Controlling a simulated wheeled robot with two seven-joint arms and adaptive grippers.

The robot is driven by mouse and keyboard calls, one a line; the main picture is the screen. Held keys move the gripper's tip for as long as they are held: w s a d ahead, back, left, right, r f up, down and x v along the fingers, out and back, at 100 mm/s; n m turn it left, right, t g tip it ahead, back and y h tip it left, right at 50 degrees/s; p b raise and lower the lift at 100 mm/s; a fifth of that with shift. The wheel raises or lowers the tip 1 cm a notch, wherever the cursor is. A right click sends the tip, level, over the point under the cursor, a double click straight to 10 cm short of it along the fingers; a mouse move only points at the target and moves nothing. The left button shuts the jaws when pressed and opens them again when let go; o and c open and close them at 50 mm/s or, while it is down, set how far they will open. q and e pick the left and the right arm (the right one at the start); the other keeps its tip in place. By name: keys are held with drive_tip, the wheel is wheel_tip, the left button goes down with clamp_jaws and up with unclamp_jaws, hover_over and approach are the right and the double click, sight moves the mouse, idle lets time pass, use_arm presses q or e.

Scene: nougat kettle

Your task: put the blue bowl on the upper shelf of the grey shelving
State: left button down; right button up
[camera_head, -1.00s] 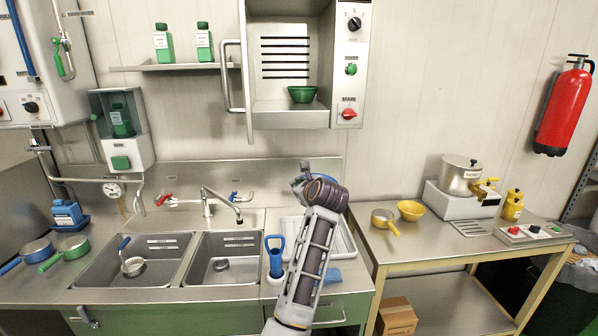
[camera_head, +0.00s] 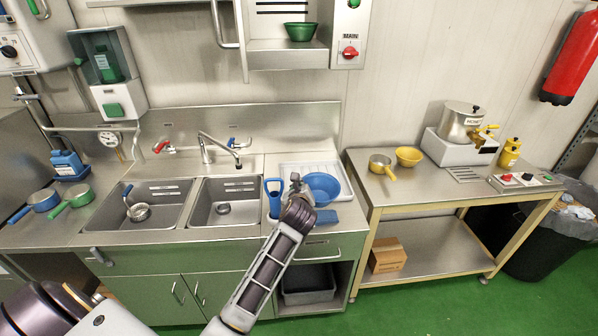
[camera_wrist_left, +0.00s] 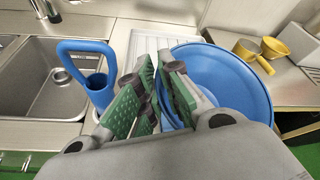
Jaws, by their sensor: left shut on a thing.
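The blue bowl (camera_head: 322,188) is at the right end of the sink counter, over the white draining tray (camera_head: 287,170). My left gripper (camera_head: 297,183) is at the bowl's left side. In the left wrist view the blue bowl (camera_wrist_left: 228,85) fills the right half, and my left gripper's green-padded fingers (camera_wrist_left: 155,85) are shut on its near-left rim. I cannot tell whether the bowl touches the tray. Only a narrow part of the grey shelving (camera_head: 592,128) shows at the far right edge; its upper shelf is out of view. My right gripper is not in view.
A blue-handled tool in a holder (camera_head: 273,197) stands just left of the gripper. A yellow bowl (camera_head: 408,156) and yellow pan (camera_head: 381,165) are on the steel table to the right. A black bin (camera_head: 540,240) stands before the shelving. The green floor in front is clear.

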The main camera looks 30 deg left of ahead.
use_arm(q)
drive_tip(key=s+d+f+m+h+b, duration=0.1)
drive_tip(key=s+d+f+h+b, duration=0.1)
drive_tip(key=s+f, duration=0.3)
drive_tip(key=s+d+f+m+t+h+b, duration=0.1)
drive_tip(key=s+d+f+b, duration=0.3)
drive_tip(key=f, duration=0.8)
drive_tip(key=s+d+f+m+h+b, duration=0.3)
drive_tip(key=s+f, duration=0.4)
drive_tip(key=f, duration=0.2)
drive_tip(key=shift+s+b, duration=0.15)
drive_tip(key=shift+b, duration=0.2)
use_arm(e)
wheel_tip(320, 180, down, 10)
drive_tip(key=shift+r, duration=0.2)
use_arm(q)
drive_tip(key=shift+d, duration=0.1)
